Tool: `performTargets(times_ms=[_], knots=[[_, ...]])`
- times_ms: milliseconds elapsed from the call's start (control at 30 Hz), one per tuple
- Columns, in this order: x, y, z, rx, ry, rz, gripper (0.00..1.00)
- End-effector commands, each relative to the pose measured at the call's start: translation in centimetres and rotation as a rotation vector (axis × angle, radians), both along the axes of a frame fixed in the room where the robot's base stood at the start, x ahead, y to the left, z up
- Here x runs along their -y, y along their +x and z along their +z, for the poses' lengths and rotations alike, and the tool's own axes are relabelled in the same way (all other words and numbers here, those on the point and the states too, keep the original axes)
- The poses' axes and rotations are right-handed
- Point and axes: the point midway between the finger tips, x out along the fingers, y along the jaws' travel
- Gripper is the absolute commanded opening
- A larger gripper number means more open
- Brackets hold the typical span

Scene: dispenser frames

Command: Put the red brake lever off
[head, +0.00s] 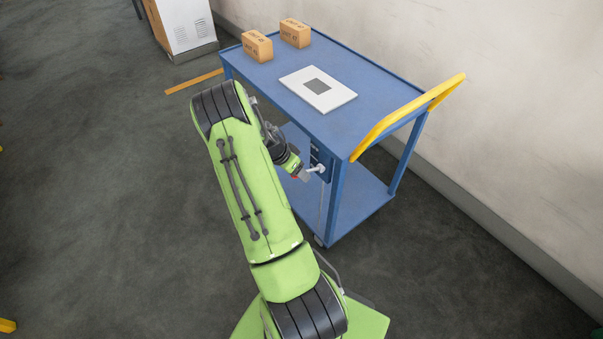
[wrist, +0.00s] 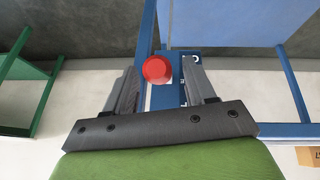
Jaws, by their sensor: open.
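The red brake lever shows in the wrist view as a round red knob (wrist: 157,69). It lies in the gap between the two fingers of my gripper (wrist: 161,80), nearer the left finger. The fingers are apart, and I cannot tell how far past them the knob lies. In the head view my gripper (head: 302,173) is at the near side of the blue cart (head: 265,87), by a small blue panel (head: 320,160) below the top. Only a trace of red shows there; my arm and gripper hide most of the lever.
The cart carries two cardboard boxes (head: 257,46) and a white plate with a grey square (head: 306,95). A yellow handle (head: 400,120) rises at its right end. A wall stands behind. The floor to the left is mostly clear, with a white cabinet (head: 186,25) at the back.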

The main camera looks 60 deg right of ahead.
Motion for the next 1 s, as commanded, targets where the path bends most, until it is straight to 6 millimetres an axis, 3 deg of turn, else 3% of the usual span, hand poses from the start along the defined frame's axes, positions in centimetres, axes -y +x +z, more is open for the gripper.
performTargets(times_ms=[33, 200, 400, 567, 1000], knots=[[-0.6, 0.6, 1.7, 0.005, -0.001, 0.003, 0.55], [-2.5, 1.9, 6.1, 0.004, -0.001, 0.003, 0.55], [-4.1, 3.0, 9.9, 0.001, 0.000, 0.002, 0.55], [-4.6, 3.2, 10.8, -0.001, 0.001, 0.000, 0.55], [-4.6, 3.2, 10.8, -0.001, 0.001, 0.000, 0.55]])
